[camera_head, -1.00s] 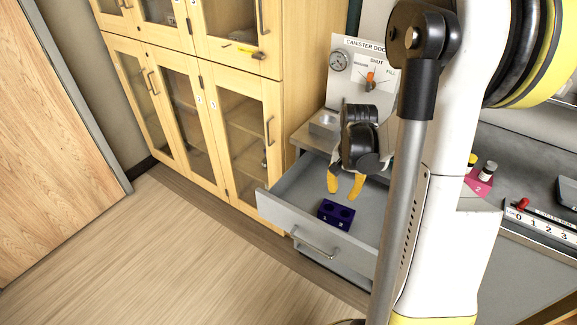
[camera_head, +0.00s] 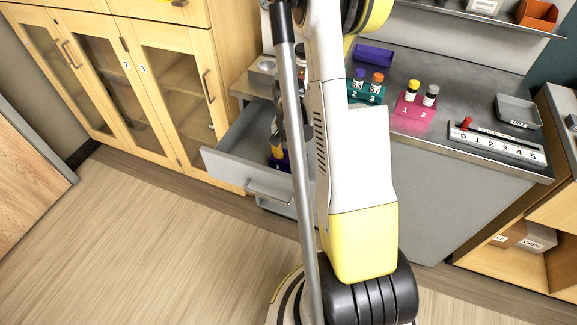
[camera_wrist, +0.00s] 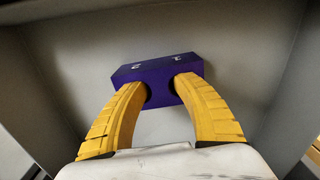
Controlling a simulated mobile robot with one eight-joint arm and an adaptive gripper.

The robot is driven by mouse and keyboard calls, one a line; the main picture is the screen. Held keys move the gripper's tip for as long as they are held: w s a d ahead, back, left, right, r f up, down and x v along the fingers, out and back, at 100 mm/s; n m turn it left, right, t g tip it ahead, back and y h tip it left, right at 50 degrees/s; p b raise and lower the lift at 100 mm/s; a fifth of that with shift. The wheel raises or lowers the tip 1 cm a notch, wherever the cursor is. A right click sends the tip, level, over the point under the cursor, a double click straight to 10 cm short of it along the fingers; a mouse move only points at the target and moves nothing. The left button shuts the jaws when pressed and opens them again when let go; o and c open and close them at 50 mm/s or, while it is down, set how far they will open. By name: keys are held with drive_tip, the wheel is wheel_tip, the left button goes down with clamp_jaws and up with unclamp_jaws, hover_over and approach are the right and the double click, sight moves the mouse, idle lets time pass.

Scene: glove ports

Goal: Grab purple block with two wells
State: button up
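The purple block with two wells (camera_head: 286,161) lies in the open grey drawer (camera_head: 222,165), partly hidden by my arm in the head view. In the wrist view, the purple block (camera_wrist: 160,74) shows its numbered face, with dark wells beside my fingertips. My gripper (camera_wrist: 161,88) has its two yellow fingers apart, with the tips at the block's near side, over or beside the wells. I cannot tell whether they touch it. In the head view, my gripper (camera_head: 275,150) is down inside the drawer, right at the block.
Drawer walls stand close around my gripper. On the counter are another purple object (camera_head: 373,54), a teal rack (camera_head: 366,92) and a pink rack (camera_head: 413,108) with vials, a numbered strip (camera_head: 497,144) and a grey tray (camera_head: 517,110). Wooden cabinets (camera_head: 170,85) stand at left. The floor in front is clear.

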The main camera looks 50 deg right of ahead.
drive_tip(key=shift+f, duration=0.35)
drive_tip(key=shift+r, duration=0.15)
clamp_jaws()
